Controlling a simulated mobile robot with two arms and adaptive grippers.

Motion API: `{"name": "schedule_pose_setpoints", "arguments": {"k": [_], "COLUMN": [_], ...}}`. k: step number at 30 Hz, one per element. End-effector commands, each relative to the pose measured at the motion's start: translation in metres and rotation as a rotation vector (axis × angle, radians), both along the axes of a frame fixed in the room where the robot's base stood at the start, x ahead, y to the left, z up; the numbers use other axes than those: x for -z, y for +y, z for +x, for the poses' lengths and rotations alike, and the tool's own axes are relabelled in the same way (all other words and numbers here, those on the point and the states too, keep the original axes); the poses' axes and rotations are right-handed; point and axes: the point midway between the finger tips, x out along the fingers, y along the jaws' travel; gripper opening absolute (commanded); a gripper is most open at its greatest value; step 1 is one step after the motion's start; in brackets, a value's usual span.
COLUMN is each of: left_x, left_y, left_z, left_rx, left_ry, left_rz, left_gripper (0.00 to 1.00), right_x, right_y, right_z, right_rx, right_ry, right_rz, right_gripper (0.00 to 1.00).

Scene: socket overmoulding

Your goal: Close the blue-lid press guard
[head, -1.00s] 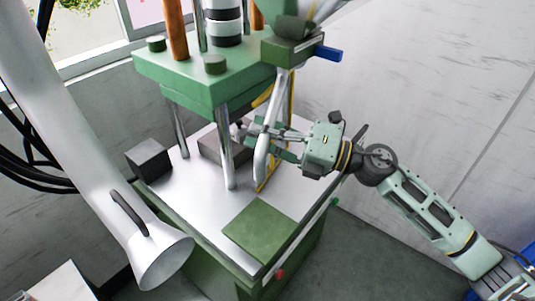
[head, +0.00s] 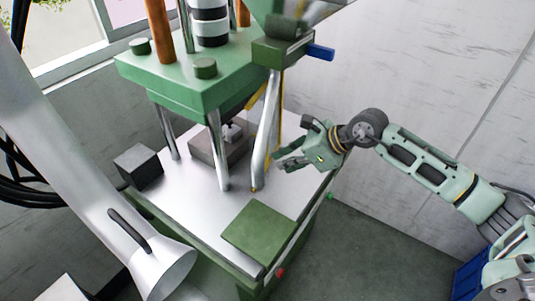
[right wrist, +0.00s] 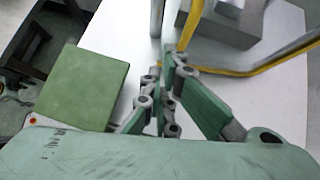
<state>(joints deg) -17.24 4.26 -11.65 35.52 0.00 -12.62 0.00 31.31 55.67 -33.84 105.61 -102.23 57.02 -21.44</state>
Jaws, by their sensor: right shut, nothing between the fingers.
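The press (head: 185,75) has a green head plate on metal columns above a pale table (head: 195,205). A yellow guard frame (head: 278,112) stands at its right side, partly hidden behind a slanted silver tube. The frame also shows as a bent yellow bar in the right wrist view (right wrist: 240,70). No blue lid can be made out; a small blue part (head: 320,52) sticks out at the upper right. My left gripper is out of view.
A grey block (head: 218,143) sits between the columns, and a dark box (head: 138,165) stands at the table's left. A green plate (head: 260,232) lies at the front. A white extraction hood (head: 170,270) hangs at the left. The floor to the right is clear.

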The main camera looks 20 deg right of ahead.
Motion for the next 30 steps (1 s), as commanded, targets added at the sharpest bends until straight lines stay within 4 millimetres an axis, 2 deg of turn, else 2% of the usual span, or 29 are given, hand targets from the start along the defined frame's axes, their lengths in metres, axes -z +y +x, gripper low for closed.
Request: {"name": "schedule_pose_setpoints", "arguments": {"k": [2, 4, 12, 25, 30], "left_x": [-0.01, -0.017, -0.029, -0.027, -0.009], "left_y": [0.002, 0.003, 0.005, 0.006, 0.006], "left_z": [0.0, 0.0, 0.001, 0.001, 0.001], "left_rx": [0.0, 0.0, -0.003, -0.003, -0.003], "left_ry": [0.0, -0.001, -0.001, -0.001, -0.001], "left_rz": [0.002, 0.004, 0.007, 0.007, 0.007], "left_gripper": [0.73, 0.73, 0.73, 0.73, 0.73], "right_x": [0.008, 0.006, 0.01, 0.012, 0.015], "right_y": [0.011, 0.019, 0.038, 0.041, 0.065], "right_z": [0.007, 0.015, 0.031, 0.034, 0.049], "right_rx": [-0.001, -0.001, 0.0, 0.0, -0.002], "right_ry": [0.003, -0.001, 0.0, -0.001, -0.004], "right_rz": [0.003, 0.004, 0.002, 0.001, 0.004], "right_gripper": [0.0, 0.0, 0.0, 0.0, 0.0]}}
